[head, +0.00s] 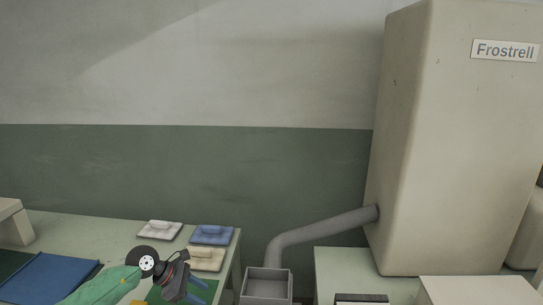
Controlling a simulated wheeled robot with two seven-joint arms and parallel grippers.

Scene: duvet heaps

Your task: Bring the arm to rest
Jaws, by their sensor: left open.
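My left gripper (187,290) is at the lower left of the head view, over the pale green table (80,228). My green left arm comes in from the bottom left. The gripper is open and points down to the right, with nothing seen between its fingers. A beige folded piece (207,262) lies just behind it, partly covered. A white folded piece (158,230) and a blue folded piece (212,234) lie farther back on the table. A larger blue flat cloth (48,279) lies at the left. My right gripper is not in view.
A tall cream cabinet marked Frostrell (450,150) stands at the right. A grey pipe (315,233) runs from it down to an open grey bin (267,284) beside the table's right edge. A pale box (480,291) is at the bottom right.

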